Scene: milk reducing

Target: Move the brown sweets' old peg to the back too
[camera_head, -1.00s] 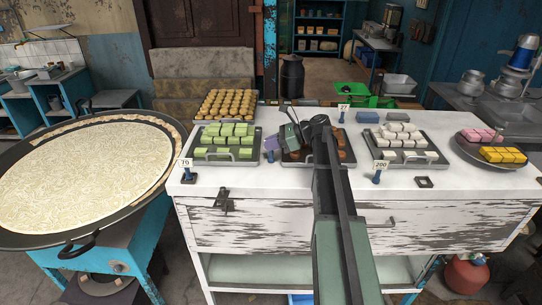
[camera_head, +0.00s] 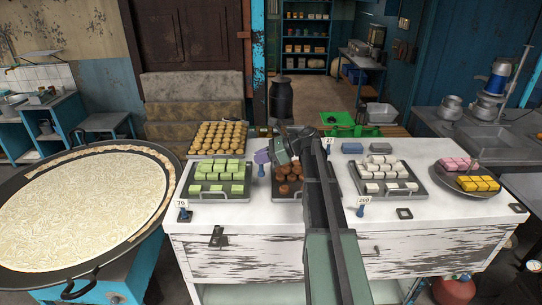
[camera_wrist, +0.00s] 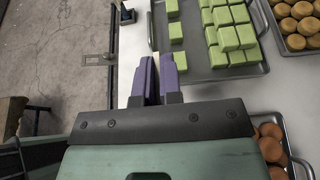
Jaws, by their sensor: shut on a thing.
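My gripper (camera_head: 263,157) has purple fingers, which also show close together in the wrist view (camera_wrist: 157,78). It is shut on a small blue peg (camera_head: 261,170), seen just below the fingers in the head view. My arm covers much of the brown sweets' tray; some brown sweets show in the wrist view (camera_wrist: 270,148). I cannot tell whether the peg touches the counter.
Blue pegs with cards stand at the front left (camera_head: 184,214), by the white sweets' tray (camera_head: 361,209), and at the back (camera_head: 328,151). A tray of round golden sweets (camera_head: 220,139) lies behind the green ones. A plate of pink and yellow sweets (camera_head: 470,183) is at right.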

